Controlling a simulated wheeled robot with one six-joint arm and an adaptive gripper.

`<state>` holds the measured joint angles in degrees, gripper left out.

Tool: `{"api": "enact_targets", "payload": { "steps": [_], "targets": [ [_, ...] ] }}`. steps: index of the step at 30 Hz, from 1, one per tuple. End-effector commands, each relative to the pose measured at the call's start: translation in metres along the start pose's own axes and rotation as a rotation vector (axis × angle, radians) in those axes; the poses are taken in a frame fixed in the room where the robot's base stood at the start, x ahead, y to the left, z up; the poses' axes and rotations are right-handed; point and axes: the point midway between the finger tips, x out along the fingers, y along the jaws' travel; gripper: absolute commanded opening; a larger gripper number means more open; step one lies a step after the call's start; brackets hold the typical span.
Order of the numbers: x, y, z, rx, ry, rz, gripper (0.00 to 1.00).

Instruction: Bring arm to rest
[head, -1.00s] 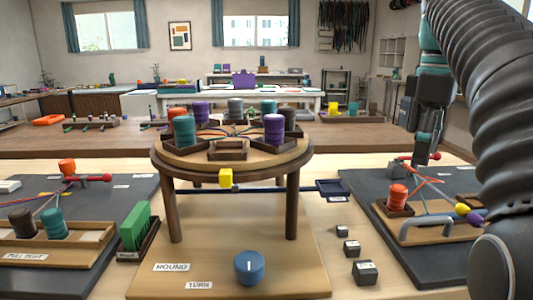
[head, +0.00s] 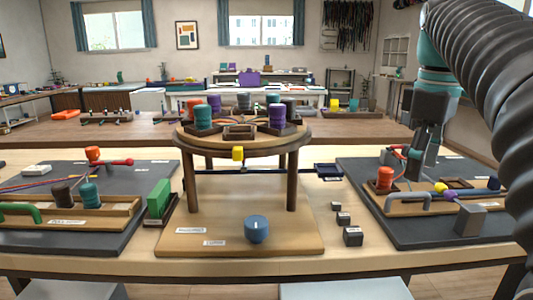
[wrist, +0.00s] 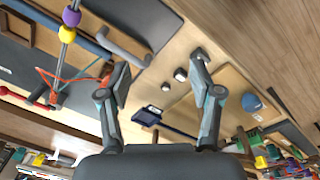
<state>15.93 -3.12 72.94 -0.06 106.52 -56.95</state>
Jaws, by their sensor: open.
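My gripper (head: 420,165) hangs at the right of the head view, above the right dark mat (head: 400,232). In the wrist view my gripper (wrist: 160,92) has its two fingers spread wide apart, with nothing between them. Below it in that view are the table top and the small dark weights (wrist: 181,74). An orange spool (head: 385,179) stands on the wooden holder on the right mat, left of my gripper. Crossing cords (wrist: 75,77) lie on the left of the wrist view.
A round braiding stand (head: 245,133) with several spools is in the middle. A blue knob (head: 256,229) sits at its front. A green block (head: 158,197) stands left of it. Small dark weights (head: 343,218) lie between stand and right mat. A grey handle (head: 408,197) rises on the right mat.

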Motion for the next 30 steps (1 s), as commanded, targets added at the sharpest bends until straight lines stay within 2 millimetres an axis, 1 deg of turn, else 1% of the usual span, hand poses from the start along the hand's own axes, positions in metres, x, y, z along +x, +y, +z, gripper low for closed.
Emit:
{"api": "enact_targets", "payload": {
  "steps": [5, 8, 11, 15, 20, 24, 27, 30],
  "targets": [
    [0.017, -0.018, -0.001, 0.071, 0.027, 0.034, 0.64],
    [0.032, -0.032, -0.001, 0.125, 0.052, 0.057, 0.64],
    [0.054, -0.051, 0.000, 0.198, 0.088, 0.085, 0.64],
    [0.092, -0.080, 0.004, 0.316, 0.154, 0.120, 0.64],
    [0.138, -0.112, 0.011, 0.442, 0.233, 0.143, 0.64],
    [0.181, -0.140, 0.021, 0.548, 0.306, 0.150, 0.64],
    [0.209, -0.156, 0.028, 0.615, 0.354, 0.148, 0.64],
    [0.231, -0.168, 0.033, 0.665, 0.390, 0.143, 0.64]
  ]
}}
